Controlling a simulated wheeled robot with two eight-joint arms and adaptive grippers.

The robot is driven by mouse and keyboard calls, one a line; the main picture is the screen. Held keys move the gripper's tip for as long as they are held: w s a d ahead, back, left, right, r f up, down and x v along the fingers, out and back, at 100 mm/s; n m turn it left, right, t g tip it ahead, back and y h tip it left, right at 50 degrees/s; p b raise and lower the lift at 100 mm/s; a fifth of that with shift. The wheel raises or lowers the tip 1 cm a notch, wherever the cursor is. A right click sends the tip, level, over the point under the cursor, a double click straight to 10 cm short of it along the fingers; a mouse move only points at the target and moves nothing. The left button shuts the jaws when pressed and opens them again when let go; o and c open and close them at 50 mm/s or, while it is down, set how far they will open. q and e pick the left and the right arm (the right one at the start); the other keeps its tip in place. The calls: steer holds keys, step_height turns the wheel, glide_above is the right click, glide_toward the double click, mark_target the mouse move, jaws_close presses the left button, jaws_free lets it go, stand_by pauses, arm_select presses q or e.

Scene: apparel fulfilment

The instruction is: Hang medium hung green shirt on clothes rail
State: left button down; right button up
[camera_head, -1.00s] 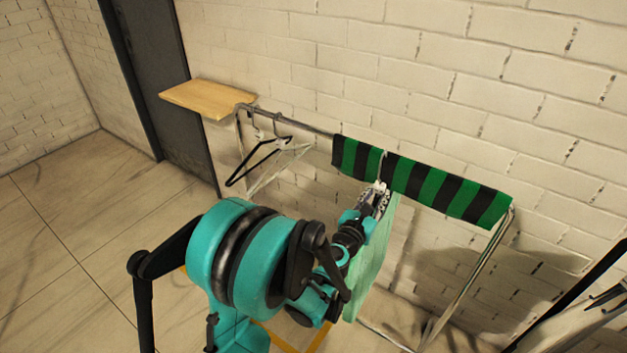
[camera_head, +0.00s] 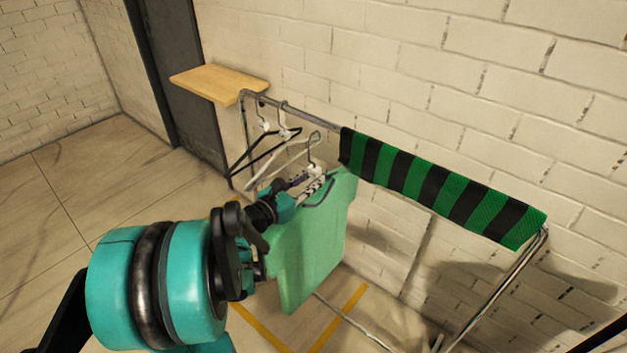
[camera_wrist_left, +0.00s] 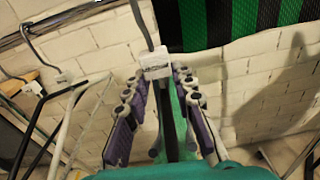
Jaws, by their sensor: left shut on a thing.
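My left gripper (camera_head: 314,184) is shut on the hanger of the green shirt (camera_head: 308,245), near its neck. The light green shirt hangs down below the gripper, in front of the rail. The hanger's metal hook (camera_head: 314,147) points up, just below and in front of the clothes rail (camera_head: 315,119). In the left wrist view, the hanger's white block (camera_wrist_left: 155,63) sits at the fingertips (camera_wrist_left: 160,105), and the hook's top is cut off. I cannot tell whether the hook touches the rail. My right gripper is not in view.
Empty black and white hangers (camera_head: 262,155) hang at the rail's left end. A black-and-green striped cloth (camera_head: 440,190) covers the right part. A short bare stretch lies between them. A wooden shelf (camera_head: 218,82) is at the left end, and a brick wall (camera_head: 420,80) stands behind.

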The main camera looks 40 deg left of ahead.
mark_target(336, 173)
arm_select(q)
steer(key=w, duration=0.7)
steer(key=w+d, duration=0.1)
steer(key=w, duration=0.3)
steer(key=shift+w, duration=0.2)
steer(key=shift+w+f+b, duration=0.1)
steer(key=shift+f+b, duration=0.5)
steer(key=shift+b, duration=0.05)
steer(key=shift+f+b, duration=0.7)
steer(key=shift+f, duration=0.1)
steer(key=c, duration=1.2)
jaws_free()
steer(key=s, duration=0.8)
steer(key=s+a+r, duration=0.1)
steer(key=s, duration=0.3)
